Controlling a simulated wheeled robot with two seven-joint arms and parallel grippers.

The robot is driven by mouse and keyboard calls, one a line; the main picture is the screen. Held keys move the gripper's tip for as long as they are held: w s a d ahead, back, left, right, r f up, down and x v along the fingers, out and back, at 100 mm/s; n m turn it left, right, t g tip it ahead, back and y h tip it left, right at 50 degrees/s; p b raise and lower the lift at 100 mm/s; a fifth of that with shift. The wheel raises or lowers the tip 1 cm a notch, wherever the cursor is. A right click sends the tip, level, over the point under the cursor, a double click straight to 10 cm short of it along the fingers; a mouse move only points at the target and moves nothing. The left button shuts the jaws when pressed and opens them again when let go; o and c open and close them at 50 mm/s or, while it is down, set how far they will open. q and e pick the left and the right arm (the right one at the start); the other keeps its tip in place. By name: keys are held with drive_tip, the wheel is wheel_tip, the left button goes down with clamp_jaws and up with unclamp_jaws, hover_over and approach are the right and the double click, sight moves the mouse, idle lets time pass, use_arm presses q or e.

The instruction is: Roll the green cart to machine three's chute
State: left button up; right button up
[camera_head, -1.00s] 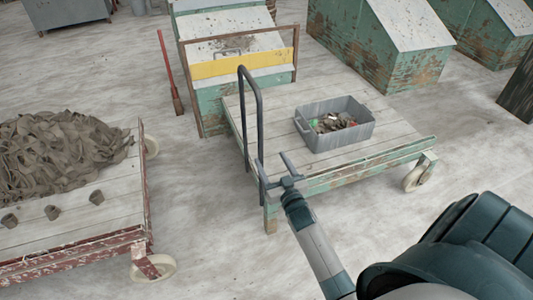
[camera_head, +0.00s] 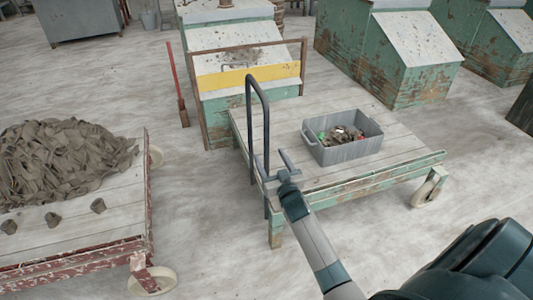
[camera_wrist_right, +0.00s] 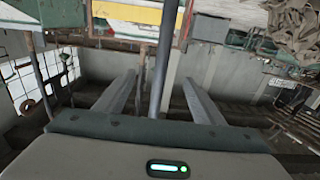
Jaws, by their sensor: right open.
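The green cart (camera_head: 372,180) has a pale plank deck, chipped green sides and cream wheels. Its dark U-shaped handle (camera_head: 250,120) rises at the left end of the deck. My right gripper (camera_head: 274,170) is open at the near post of that handle. In the right wrist view, the dark post (camera_wrist_right: 163,62) shows between the two spread fingers (camera_wrist_right: 158,97); I cannot tell whether they touch it. A green machine with a yellow band (camera_head: 245,76) and a sloped top stands behind the cart; I see no number on it. My left gripper is out of view.
A grey tub (camera_head: 343,152) of scraps sits on the green cart's deck. A red cart (camera_head: 75,255) with a heap of grey-brown trimmings stands at the left. A red-handled broom (camera_head: 173,75) stands behind. More green machines (camera_head: 385,55) stand back right. Floor between the carts is clear.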

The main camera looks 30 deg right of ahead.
sight(267, 153)
drive_tip(key=x, duration=0.3)
drive_tip(key=shift+w+b, duration=0.1)
drive_tip(key=shift+b, duration=0.3)
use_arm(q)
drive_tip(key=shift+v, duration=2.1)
use_arm(e)
drive_tip(key=shift+w+d, duration=0.15)
drive_tip(key=shift+w, duration=0.45)
clamp_jaws()
